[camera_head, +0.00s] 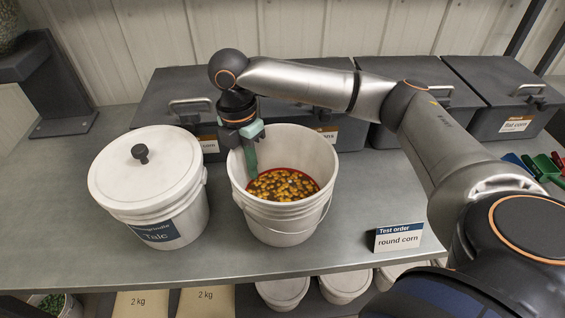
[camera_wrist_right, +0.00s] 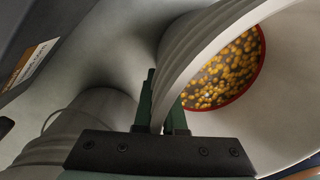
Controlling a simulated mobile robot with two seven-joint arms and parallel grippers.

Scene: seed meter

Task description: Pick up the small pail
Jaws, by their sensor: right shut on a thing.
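The small pail (camera_head: 285,218) is white and open, with a thin wire handle. It stands upright on the grey bench, and yellow and brown kernels lie inside it within a red ring. My right gripper (camera_head: 248,150) reaches down at the back left of its rim, with one green finger inside. In the right wrist view, the fingers of the right gripper (camera_wrist_right: 162,112) are shut on the pail wall (camera_wrist_right: 195,55), one on each side. The outer finger is mostly hidden in the head view. My left gripper is not in view.
A lidded white Talc bucket (camera_head: 150,185) stands close to the pail's left. Dark grey boxes (camera_head: 505,90) line the back of the bench (camera_head: 330,245). A "round corn" sign (camera_head: 398,238) stands at the front right. Green and red scoops (camera_head: 546,166) lie far right.

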